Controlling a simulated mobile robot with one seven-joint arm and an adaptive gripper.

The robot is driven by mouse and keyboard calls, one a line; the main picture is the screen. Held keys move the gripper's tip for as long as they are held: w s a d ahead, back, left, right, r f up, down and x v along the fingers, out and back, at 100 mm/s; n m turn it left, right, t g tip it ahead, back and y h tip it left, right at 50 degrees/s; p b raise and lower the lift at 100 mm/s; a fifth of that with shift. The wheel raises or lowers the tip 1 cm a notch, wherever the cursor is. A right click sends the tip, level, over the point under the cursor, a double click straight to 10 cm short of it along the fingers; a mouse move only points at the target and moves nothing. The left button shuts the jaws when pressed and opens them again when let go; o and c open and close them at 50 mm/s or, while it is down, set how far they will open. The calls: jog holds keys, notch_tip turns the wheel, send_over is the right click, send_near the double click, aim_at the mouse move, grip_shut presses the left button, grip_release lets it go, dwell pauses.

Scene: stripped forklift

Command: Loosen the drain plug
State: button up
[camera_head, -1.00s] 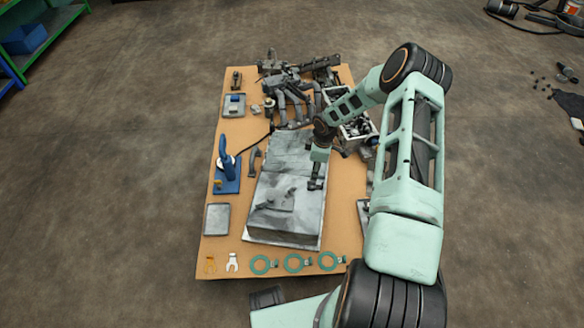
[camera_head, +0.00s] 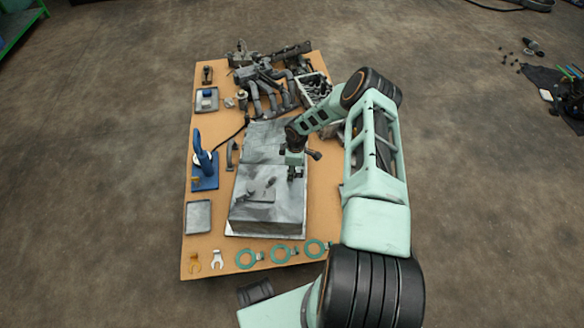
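A grey metal pan-like block (camera_head: 270,205) lies on the brown work board. A small raised grey fitting (camera_head: 262,192) sits on its front half. I cannot make out a drain plug for certain at this size. My gripper (camera_head: 293,176) points down over the right side of the block, behind and to the right of the fitting. Its fingers are too small to tell whether they are open or shut. Whether it touches the block cannot be told.
Dark pipework (camera_head: 268,92) and a parts bin (camera_head: 314,90) crowd the back. The left board edge has some bare room.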

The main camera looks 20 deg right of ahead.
jog(key=shift+f, duration=0.1)
jog(key=shift+c, duration=0.6)
grip_shut()
jog(key=shift+f+n+b, duration=0.25)
jog(key=shift+n+b, duration=0.55)
jog(key=shift+b, duration=0.25)
jog(key=n+b, duration=0.2)
jog(key=n, duration=0.1)
jog(key=shift+d+y+b, duration=0.1)
jog(key=shift+y+b, duration=0.25)
jog(key=shift+y, duration=0.05)
jog(key=shift+r+n, duration=0.25)
jog(key=shift+n, duration=0.55)
